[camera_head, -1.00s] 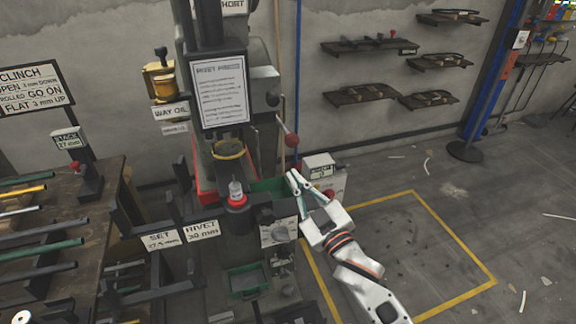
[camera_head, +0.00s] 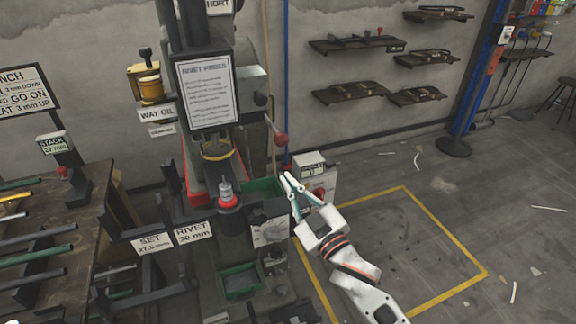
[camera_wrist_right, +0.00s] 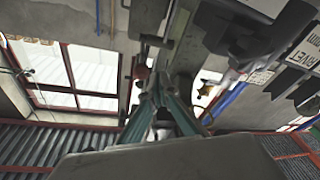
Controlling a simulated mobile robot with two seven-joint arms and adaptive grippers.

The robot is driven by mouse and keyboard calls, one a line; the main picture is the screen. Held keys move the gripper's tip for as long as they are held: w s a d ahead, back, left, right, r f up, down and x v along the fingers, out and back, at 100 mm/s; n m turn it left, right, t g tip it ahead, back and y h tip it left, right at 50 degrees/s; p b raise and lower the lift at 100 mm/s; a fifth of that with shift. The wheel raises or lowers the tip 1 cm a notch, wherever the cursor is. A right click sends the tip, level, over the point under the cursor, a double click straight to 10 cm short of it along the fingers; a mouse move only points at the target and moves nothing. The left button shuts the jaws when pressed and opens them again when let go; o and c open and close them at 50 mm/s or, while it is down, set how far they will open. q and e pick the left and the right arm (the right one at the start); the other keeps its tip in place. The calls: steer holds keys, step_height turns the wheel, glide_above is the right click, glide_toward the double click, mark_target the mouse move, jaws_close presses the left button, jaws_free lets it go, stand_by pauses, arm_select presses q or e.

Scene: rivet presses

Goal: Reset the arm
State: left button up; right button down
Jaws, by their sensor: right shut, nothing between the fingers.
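My right gripper (camera_head: 289,181) is shut and empty. In the head view it stands to the right of the rivet press (camera_head: 209,92), in front of the small white box with a display (camera_head: 312,172). Its white arm comes up from the lower right. In the right wrist view the greenish fingers (camera_wrist_right: 161,90) meet at their tips, with the press parts and windows behind them. A red-knobbed lever (camera_head: 281,139) hangs just above and to the left of the gripper. My left gripper is not in view.
A rack table with several rods (camera_head: 91,260) stands at the left. Green trays (camera_head: 241,281) sit at the press's base. Wall shelves (camera_head: 352,92) hold parts.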

steer(key=s+d+f+m+g+h, duration=0.2)
steer(key=s+d+f, duration=0.3)
steer(key=s+f, duration=0.3)
steer(key=s+d+f+m+g+h, duration=0.2)
steer(key=s+d+f, duration=0.4)
steer(key=f, duration=0.6)
steer(key=s+d+f+m+g+h, duration=0.2)
steer(key=s+d+f, duration=0.4)
steer(key=s+f, duration=0.5)
steer(key=shift+m+g, duration=0.3)
steer(key=shift+g, duration=0.3)
steer(key=shift+s, duration=0.1)
